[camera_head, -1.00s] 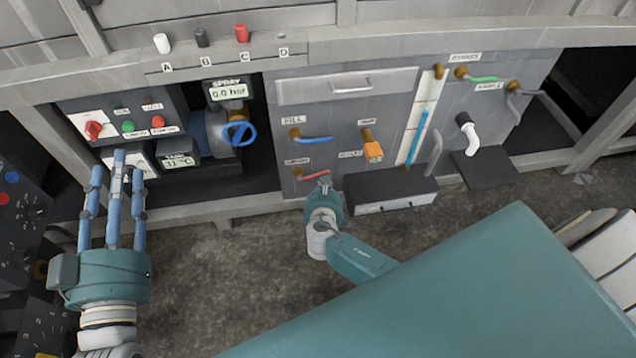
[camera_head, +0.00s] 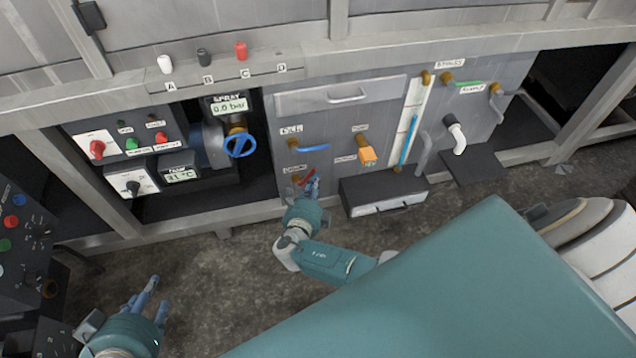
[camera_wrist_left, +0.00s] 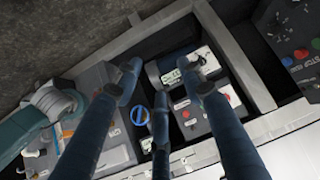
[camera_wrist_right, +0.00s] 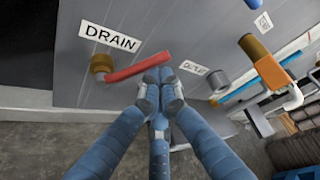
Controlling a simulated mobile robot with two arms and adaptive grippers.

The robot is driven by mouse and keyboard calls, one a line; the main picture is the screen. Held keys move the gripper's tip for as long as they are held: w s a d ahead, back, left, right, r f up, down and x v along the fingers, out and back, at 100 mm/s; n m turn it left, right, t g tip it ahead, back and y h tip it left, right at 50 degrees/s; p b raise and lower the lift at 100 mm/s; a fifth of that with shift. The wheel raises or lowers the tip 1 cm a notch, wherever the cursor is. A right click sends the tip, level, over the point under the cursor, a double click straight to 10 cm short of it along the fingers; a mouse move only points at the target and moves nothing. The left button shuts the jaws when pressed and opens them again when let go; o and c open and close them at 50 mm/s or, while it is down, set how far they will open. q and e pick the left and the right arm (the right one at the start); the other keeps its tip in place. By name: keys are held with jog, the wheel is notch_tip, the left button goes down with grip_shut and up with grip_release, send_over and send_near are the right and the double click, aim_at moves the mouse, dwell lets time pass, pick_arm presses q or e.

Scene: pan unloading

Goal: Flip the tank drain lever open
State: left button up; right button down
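The red drain lever (camera_wrist_right: 140,67) points right and slightly up from its brass pivot, beside the DRAIN label (camera_wrist_right: 110,38). In the head view the lever (camera_head: 305,178) sits low on the grey tank panel. My right gripper (camera_wrist_right: 160,88) has its fingertips drawn together at the lever's free end, just below it. They look in contact with it, but the lever does not clearly pass between them. My right gripper (camera_head: 313,186) partly covers the lever's end in the head view. My left gripper (camera_head: 148,292) is empty with fingers spread, low at left; its fingers (camera_wrist_left: 155,95) also show in the left wrist view.
The blue fill lever (camera_head: 313,147) is above the drain lever. An orange-handled valve (camera_head: 367,155) and a dark box (camera_head: 385,193) are to its right. A blue valve wheel (camera_head: 240,145) and control panels are left. Open floor (camera_head: 225,270) lies in front.

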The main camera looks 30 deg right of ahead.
aim_at(304, 180)
jog(key=a+n, duration=0.1)
jog(key=r+n+h+b, duration=0.1)
jog(key=a+n+t+h+b, duration=0.1)
jog(key=shift+w+a+r+n, duration=0.2)
jog(key=shift+w+a+n, duration=0.15)
jog(key=shift+w+n, duration=0.05)
pick_arm(q)
jog(key=w+d+r+t+h, duration=0.1)
jog(key=w+r+t, duration=0.2)
jog(key=r, duration=0.3)
jog(key=w+d+r+t+h, duration=0.1)
jog(key=w+d+r+t, duration=0.1)
jog(key=w+r+t, duration=0.1)
jog(key=shift+w+d+r+t, duration=0.35)
jog(key=shift+w+r, duration=0.5)
jog(key=shift+r, duration=0.55)
pick_arm(e)
jog(key=shift+w+a+r, duration=0.1)
jog(key=shift+a, duration=0.3)
pick_arm(q)
jog(key=shift+a, duration=0.1)
pick_arm(e)
jog(key=shift+d, duration=0.1)
